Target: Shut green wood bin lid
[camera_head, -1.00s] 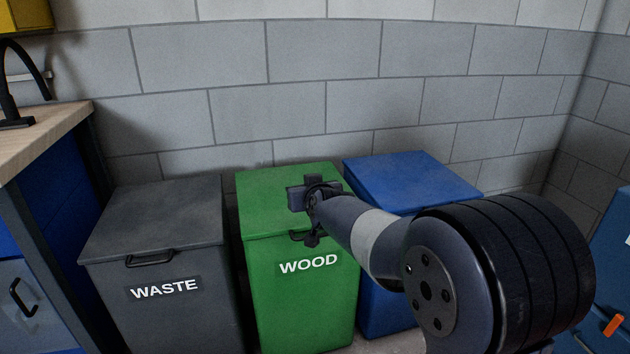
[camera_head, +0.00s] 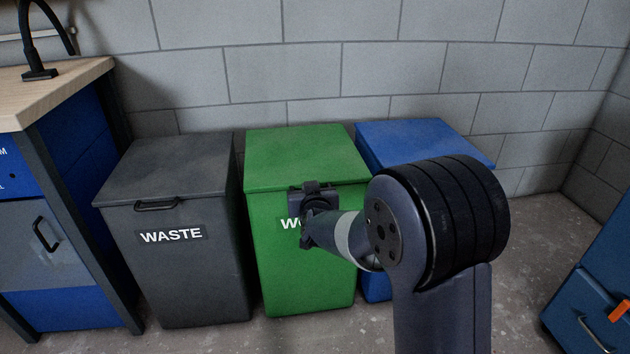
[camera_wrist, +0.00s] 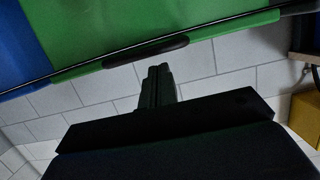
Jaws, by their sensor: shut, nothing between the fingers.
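The green wood bin (camera_head: 300,275) stands between two other bins. Its green lid (camera_head: 305,155) lies flat on top and looks shut, with only a thin dark seam in the wrist view. My gripper (camera_head: 316,190) is in front of the bin near the lid's front edge, covering the lid handle and part of the WOOD label. In the wrist view, which looks upside down, my shut, empty gripper fingers (camera_wrist: 158,74) point toward the dark handle (camera_wrist: 146,52) on the lid's edge. I cannot tell whether they touch it.
The grey waste bin (camera_head: 170,265) is close on the left, the blue bin (camera_head: 420,142) close on the right, partly behind my arm. A workbench (camera_head: 50,90) stands far left, a blue cabinet (camera_head: 595,290) far right. Floor is clear between the blue bin and cabinet.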

